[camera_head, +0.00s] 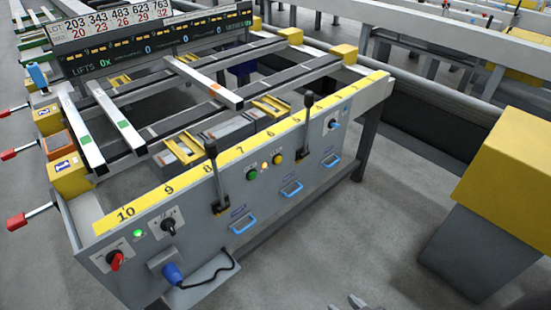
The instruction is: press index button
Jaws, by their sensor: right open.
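The runout table's grey front panel (200,245) carries a green push button (252,174) and a yellow push button (277,159), with a small lit lamp (264,166) between them. Their labels are too small to read, so I cannot tell which is the index button. My right gripper (350,302) shows only its fingertips at the bottom edge. It is open and empty, below and to the right of the buttons, well apart from the panel. My left gripper is not in view.
Two black levers (214,178) (307,125) stand up from the panel on either side of the buttons. Blue handles (243,223), a red rotary switch (116,260) and a blue plug (173,273) also stick out. A yellow-topped block (510,170) stands right. Floor between is clear.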

